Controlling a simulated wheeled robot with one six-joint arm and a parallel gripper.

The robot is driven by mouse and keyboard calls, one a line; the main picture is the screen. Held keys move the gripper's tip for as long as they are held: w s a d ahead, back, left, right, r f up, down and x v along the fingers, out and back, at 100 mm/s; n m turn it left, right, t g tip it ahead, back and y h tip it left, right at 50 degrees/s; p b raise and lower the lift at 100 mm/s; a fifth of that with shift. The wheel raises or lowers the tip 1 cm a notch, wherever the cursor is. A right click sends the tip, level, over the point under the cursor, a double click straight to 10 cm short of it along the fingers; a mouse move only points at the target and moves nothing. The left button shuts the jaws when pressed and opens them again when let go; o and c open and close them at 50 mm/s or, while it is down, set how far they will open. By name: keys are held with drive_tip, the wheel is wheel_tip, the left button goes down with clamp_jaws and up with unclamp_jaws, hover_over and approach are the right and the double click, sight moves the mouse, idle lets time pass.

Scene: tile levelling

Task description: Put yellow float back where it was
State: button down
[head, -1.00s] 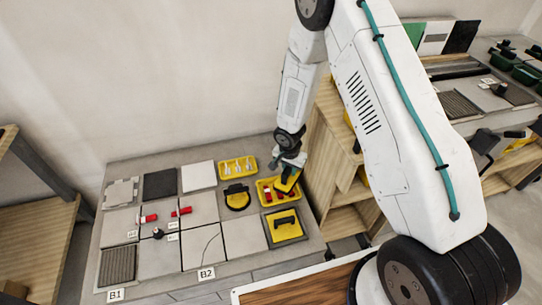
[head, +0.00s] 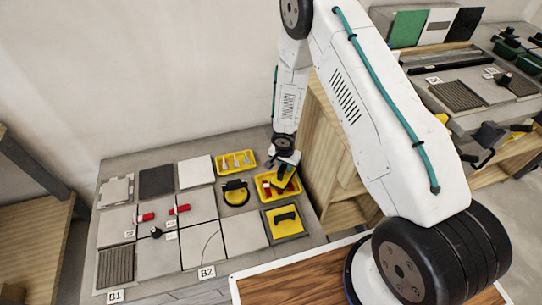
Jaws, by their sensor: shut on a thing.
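My gripper (head: 284,172) is at the right end of the bench, over the yellow tray (head: 265,200) that holds red items. It is shut on a small yellow piece with a dark part (head: 282,182), which looks like the yellow float. It is tilted and partly hidden by my gripper. I cannot tell whether it touches the tray. A rounded yellow tool with a black handle (head: 236,197) lies left of the tray.
A second yellow tray (head: 237,161) with pale items sits behind. Grey tiles (head: 199,208), red-handled tools (head: 145,217) and labels cover the bench's left and middle. A wooden shelf unit (head: 325,150) stands close to the right of my gripper. A wood-topped surface (head: 290,276) is in front.

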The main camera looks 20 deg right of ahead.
drive_tip(key=shift+w+f, duration=0.25)
drive_tip(key=shift+w, duration=0.05)
drive_tip(key=w, duration=0.5)
drive_tip(key=w+f, duration=0.1)
drive_tip(key=w, duration=0.9)
drive_tip(key=shift+w+a+f, duration=0.2)
drive_tip(key=shift+a+f, duration=0.2)
drive_tip(key=shift+f, duration=1.55)
drive_tip(key=c, duration=1.3)
unclamp_jaws()
drive_tip(key=shift+f, duration=0.1)
drive_tip(key=shift+o, duration=0.2)
